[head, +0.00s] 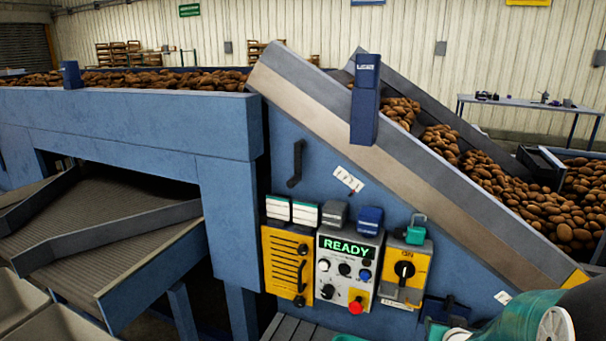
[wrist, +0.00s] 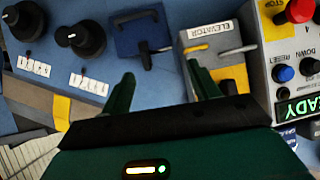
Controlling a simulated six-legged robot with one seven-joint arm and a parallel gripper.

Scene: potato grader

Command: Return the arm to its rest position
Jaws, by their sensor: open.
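My gripper (wrist: 163,88) shows in the wrist view with its two dark green fingers apart and nothing between them. Beyond the fingers is the blue machine face, with a dark blue box with a black latch (wrist: 142,35) and a grey-yellow box marked ELEVATOR (wrist: 212,45). The fingers appear clear of both, though the exact gap is hard to tell. In the head view, part of my teal arm (head: 515,318) reaches in at the lower right. My fingertips are not clearly visible there.
The potato grader carries a control box reading READY (head: 347,246), a yellow ON switch box with green padlock (head: 403,270) and a yellow handled panel (head: 287,264). A sloping conveyor wall (head: 400,165) rises above. Two black knobs (wrist: 55,30) sit upper left in the wrist view.

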